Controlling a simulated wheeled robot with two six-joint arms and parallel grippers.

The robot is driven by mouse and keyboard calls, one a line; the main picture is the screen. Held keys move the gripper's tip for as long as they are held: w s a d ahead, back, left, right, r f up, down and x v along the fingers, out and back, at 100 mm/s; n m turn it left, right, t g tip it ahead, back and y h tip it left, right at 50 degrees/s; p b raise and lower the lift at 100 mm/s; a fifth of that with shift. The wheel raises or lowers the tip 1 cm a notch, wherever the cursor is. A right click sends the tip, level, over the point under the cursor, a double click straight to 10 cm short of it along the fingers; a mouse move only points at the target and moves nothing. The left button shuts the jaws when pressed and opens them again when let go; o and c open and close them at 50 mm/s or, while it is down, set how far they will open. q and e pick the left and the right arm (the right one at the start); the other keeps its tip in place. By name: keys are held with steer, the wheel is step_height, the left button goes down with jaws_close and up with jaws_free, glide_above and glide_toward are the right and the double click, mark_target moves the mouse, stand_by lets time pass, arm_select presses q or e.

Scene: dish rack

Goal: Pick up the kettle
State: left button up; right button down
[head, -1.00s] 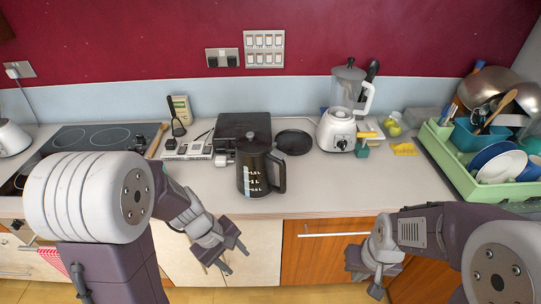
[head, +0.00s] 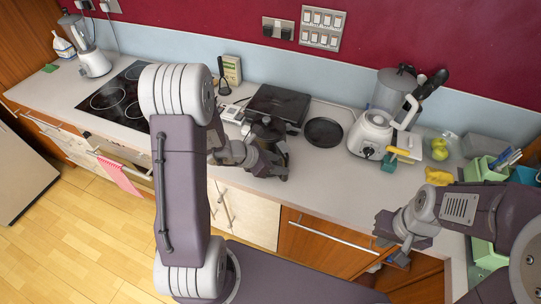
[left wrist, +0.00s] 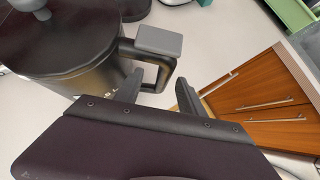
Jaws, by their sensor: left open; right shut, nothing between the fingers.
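The kettle (head: 266,128) is dark with a lid and stands on the counter near its front edge. In the head view my left gripper (head: 277,164) is in front of it and hides most of its body. In the left wrist view the kettle (left wrist: 70,50) fills the upper left, and its handle (left wrist: 163,72) with a grey top points toward the fingers. My left gripper (left wrist: 158,88) is open, its fingertips close to the handle. I cannot tell whether they touch it. My right gripper (head: 388,243) is shut and empty, in front of the lower cabinets.
A black box-shaped appliance (head: 278,104) and a round black pan (head: 324,131) are behind and right of the kettle. A blender (head: 378,125) stands further right. A green dish rack (head: 482,170) is at the far right. The hob (head: 120,97) is left.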

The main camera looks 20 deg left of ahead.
arm_select(q)
steer(key=shift+w+d+f, duration=0.3)
steer(key=shift+w+d, duration=0.2)
steer(key=shift+d, duration=0.2)
steer(key=p+x, duration=0.1)
steer(key=x, duration=0.3)
steer(key=shift+w+d+f, duration=0.15)
steer(key=shift+d, duration=0.05)
jaws_close()
steer(key=shift+r, duration=0.2)
stand_by(0.4)
